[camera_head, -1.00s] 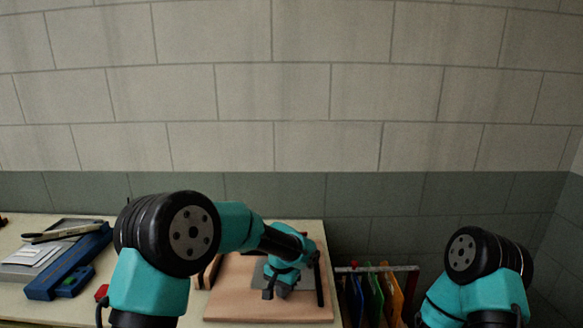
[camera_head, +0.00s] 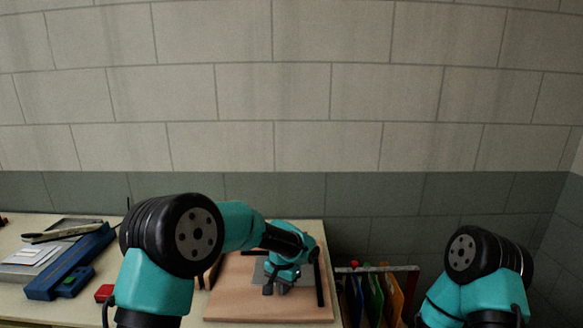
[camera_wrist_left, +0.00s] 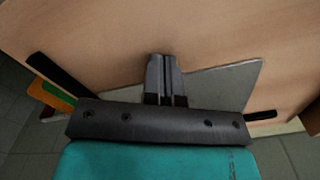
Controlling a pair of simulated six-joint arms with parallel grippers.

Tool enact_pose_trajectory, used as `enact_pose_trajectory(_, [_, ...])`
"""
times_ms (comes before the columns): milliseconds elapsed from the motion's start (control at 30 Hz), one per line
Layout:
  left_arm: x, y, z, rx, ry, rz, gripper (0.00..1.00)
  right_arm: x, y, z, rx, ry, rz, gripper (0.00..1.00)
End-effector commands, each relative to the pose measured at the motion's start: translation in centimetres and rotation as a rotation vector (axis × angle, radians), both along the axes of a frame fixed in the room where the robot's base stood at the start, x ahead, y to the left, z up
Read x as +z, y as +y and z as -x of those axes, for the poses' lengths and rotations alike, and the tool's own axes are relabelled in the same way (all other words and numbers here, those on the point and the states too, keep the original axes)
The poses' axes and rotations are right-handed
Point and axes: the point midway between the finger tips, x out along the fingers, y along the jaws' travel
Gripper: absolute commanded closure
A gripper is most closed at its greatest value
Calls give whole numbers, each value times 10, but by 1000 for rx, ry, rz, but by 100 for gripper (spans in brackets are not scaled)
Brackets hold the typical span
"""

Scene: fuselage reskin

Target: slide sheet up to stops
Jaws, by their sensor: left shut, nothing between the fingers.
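The grey metal sheet (camera_head: 259,272) lies flat on the wooden board (camera_head: 235,300), partly hidden by my left arm. It also shows in the left wrist view as a grey plate (camera_wrist_left: 225,85) behind and right of the fingers. My left gripper (camera_head: 268,290) is shut and points down at the sheet; in the left wrist view its fingertips (camera_wrist_left: 160,60) are together with nothing between them. Whether they touch the sheet cannot be told. A black bar (camera_head: 319,284) stands at the board's right side. Black bars show at left (camera_wrist_left: 56,76) and right (camera_wrist_left: 262,116) in the wrist view. My right gripper is out of view.
A blue tool (camera_head: 70,268) and a grey case (camera_head: 30,258) with a pen-like item lie on the table at left. A small red block (camera_head: 104,292) is near my left arm. A rack with coloured folders (camera_head: 375,290) stands right of the table. The board's front is clear.

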Motion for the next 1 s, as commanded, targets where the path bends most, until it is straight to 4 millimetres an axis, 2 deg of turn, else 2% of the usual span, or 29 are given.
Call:
enact_pose_trajectory(533, [9,0,18,0,-1,1,100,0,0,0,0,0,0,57])
enact_pose_trajectory(1000, [12,0,19,0,-1,1,100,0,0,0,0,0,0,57])
